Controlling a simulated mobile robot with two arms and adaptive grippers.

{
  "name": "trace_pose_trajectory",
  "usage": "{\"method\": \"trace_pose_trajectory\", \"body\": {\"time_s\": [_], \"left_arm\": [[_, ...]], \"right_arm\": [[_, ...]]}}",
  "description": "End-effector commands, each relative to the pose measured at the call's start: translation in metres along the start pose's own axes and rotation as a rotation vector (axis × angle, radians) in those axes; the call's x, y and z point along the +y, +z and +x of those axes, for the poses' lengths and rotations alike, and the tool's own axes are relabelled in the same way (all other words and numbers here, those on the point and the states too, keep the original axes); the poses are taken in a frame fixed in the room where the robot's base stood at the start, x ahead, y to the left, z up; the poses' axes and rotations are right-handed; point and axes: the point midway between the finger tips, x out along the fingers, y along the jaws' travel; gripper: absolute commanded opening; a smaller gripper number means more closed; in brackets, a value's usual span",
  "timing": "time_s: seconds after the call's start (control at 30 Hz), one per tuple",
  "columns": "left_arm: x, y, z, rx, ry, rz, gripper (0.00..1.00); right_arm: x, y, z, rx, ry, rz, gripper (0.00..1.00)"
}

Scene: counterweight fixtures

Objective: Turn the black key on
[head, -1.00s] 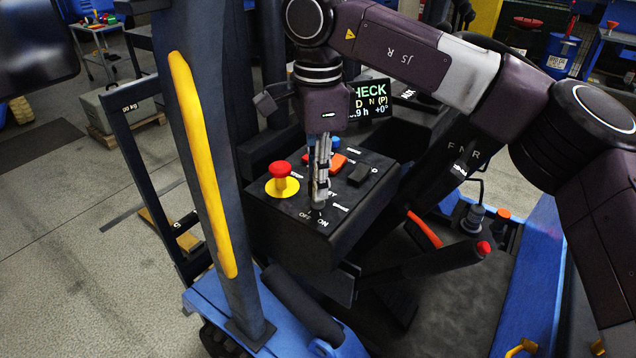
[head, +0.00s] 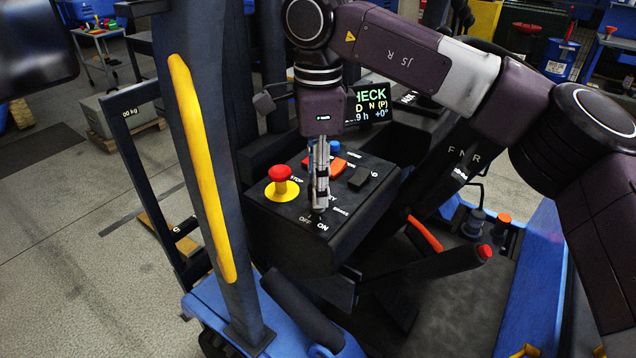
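The black key (head: 317,216) is on the top of the dark control box, above the printed OFF and ON labels. Only a small dark part of it shows; the fingers cover the rest, so I cannot read which way it points. My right gripper (head: 319,205) points down right over the key, its fingertips at or touching it. The fingers are seen nearly edge-on, so I cannot tell whether they are shut on the key. My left gripper is not in view.
On the control box (head: 290,245) are a red stop button (head: 280,174) on a yellow disc, an orange switch (head: 337,167) and a black rocker (head: 359,178). A post with a yellow handle (head: 200,165) stands left. A lit display (head: 369,104) is behind.

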Motion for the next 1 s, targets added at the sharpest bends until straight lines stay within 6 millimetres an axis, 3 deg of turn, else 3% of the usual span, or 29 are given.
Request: {"method": "trace_pose_trajectory", "body": {"time_s": [0.37, 0.8, 1.0], "left_arm": [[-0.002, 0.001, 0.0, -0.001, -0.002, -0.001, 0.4], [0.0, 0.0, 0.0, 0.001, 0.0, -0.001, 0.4], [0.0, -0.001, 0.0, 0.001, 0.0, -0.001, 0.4]], "right_arm": [[0.0, 0.001, -0.007, -0.001, 0.0, -0.002, 0.28], [0.0, 0.001, -0.092, 0.0, -0.002, 0.001, 0.28], [0.0, 0.0, -0.115, 0.0, 0.0, 0.0, 0.28]]}}
